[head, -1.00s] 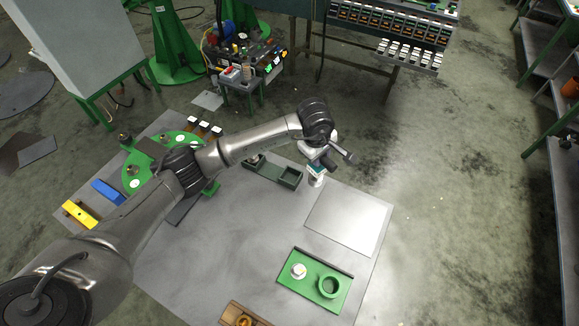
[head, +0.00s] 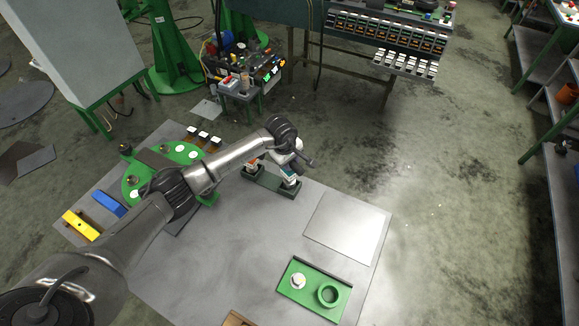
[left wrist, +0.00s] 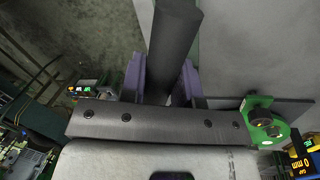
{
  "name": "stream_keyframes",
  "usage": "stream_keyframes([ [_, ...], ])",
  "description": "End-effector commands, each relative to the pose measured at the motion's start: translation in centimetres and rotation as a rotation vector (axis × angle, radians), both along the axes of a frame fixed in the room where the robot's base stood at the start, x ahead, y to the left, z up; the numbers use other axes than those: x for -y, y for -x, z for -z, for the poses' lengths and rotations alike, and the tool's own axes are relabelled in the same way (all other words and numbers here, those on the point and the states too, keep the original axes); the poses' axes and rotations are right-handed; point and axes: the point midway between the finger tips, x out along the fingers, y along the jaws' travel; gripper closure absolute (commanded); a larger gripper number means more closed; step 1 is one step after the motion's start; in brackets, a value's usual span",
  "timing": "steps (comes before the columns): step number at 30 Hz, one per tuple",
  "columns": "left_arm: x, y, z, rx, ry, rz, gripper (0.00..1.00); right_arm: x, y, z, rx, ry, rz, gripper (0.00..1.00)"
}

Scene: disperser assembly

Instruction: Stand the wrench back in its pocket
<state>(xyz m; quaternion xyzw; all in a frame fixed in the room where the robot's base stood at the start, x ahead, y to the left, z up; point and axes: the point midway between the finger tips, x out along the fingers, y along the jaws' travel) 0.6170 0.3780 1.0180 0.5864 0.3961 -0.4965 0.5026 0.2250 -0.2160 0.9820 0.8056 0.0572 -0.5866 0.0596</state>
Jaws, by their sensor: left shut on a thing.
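My left gripper (head: 290,177) is over the right end of a dark green two-pocket holder (head: 269,183) on the table. In the left wrist view, its two purple-grey fingers (left wrist: 162,88) are shut on a dark grey bar, the wrench (left wrist: 174,40), which runs away from the camera. In the head view the wrench is mostly hidden by the gripper and wrist. I cannot tell whether its lower end is inside the right pocket or just above it. My right gripper is not in view.
A small white and orange thing (head: 253,167) stands at the holder's left pocket. A flat pale plate (head: 348,226) lies to the right. A green tray (head: 315,290) with a ring and white piece sits in front. A green fixture (head: 135,185), blue block (head: 108,203) and yellow block (head: 80,224) are left.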

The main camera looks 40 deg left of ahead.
Motion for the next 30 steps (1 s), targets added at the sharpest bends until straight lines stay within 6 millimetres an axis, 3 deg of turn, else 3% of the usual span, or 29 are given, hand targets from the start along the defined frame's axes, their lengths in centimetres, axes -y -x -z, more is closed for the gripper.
stream_keyframes([
  [7, 0.1, 0.0, 2.8, 0.0, 0.003, -0.001, 1.0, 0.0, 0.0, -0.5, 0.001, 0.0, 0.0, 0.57],
  [20, 0.0, 0.0, 3.4, 0.002, 0.001, -0.001, 1.0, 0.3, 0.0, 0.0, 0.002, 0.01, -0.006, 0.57],
  [21, 0.0, 0.0, 3.4, -0.001, 0.001, -0.001, 0.68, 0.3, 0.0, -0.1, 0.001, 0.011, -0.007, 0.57],
  [28, 0.0, 0.0, 3.4, -0.001, 0.001, -0.001, 0.46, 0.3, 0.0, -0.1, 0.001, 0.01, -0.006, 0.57],
  [30, 0.0, 0.0, 3.4, -0.001, 0.001, -0.001, 0.45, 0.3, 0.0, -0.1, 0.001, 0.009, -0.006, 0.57],
])
